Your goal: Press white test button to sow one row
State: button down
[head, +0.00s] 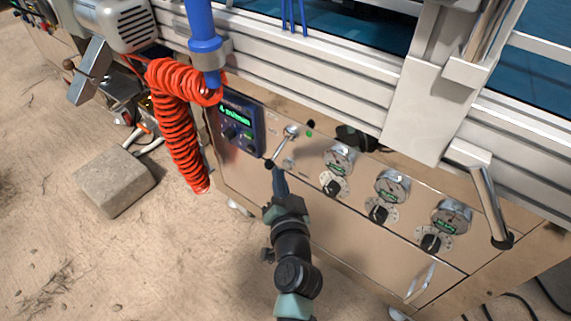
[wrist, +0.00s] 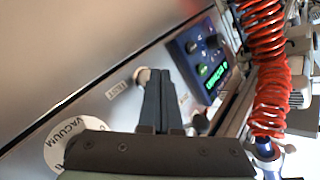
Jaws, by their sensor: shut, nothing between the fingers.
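The pale round test button (wrist: 142,76) shows on the panel in the wrist view, beside a "TEST" label (wrist: 116,91). In the head view, a small pale button (head: 289,162) sits below the silver lever on the panel. My gripper (head: 278,168) is shut and empty, pointing at the panel just left of that button. In the wrist view, the closed fingertips of my gripper (wrist: 157,72) overlap the button's right edge. I cannot tell whether they touch it.
A silver lever (head: 282,146) lies just above my fingertips. A dark blue control box with green display (head: 238,122) and red coiled hose (head: 178,125) are to the left. Gauges (head: 392,187) with black knobs line the right. A concrete block (head: 115,180) lies on the ground.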

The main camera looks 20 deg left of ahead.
jog(key=shift+s+a, duration=0.1)
jog(key=shift+s, duration=0.05)
jog(key=s, duration=0.1)
jog(key=s+a+p, duration=0.1)
jog(key=s, duration=0.2)
jog(key=shift+s+a, duration=0.35)
dwell(0.9)
